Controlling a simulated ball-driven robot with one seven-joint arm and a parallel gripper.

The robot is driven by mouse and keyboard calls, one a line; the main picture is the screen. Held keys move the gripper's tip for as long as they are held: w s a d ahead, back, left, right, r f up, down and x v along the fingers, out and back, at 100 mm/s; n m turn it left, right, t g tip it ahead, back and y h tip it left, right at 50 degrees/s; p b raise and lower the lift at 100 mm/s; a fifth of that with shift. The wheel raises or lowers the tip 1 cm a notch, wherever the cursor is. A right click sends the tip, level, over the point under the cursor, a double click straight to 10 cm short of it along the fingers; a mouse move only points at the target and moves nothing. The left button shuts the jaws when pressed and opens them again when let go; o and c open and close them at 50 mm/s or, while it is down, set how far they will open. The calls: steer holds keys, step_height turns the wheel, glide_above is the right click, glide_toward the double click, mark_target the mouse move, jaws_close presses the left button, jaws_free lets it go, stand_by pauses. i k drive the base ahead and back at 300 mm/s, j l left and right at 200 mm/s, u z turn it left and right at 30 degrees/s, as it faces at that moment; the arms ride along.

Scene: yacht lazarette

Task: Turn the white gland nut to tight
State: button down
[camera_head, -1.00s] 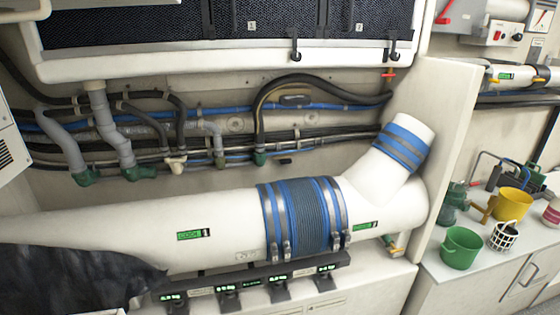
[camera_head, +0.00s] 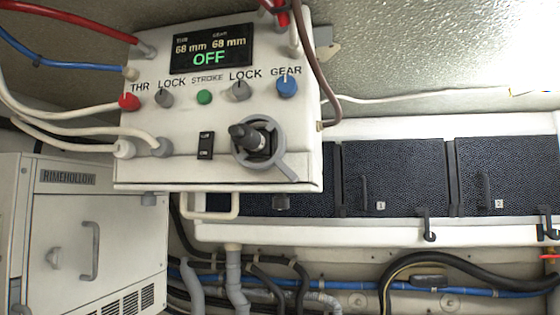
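A white control box (camera_head: 220,110) hangs at the upper left of the head view, with a display reading 68 mm, 68 mm and OFF. A white round gland nut (camera_head: 123,148) is at the box's lower left corner, where a white cable enters. A grey gland nut (camera_head: 162,147) is just right of it, also with a white cable. How tight the white nut is cannot be told. My gripper is not in view.
The box also carries a red knob (camera_head: 129,101), a blue knob (camera_head: 287,87) and a black lever in a grey ring (camera_head: 255,142). A white cabinet (camera_head: 90,240) stands below left. Dark-panelled lockers (camera_head: 395,177) and hoses are to the right and below.

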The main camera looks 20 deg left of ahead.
mark_target(127, 149)
steer(key=u, duration=1.2)
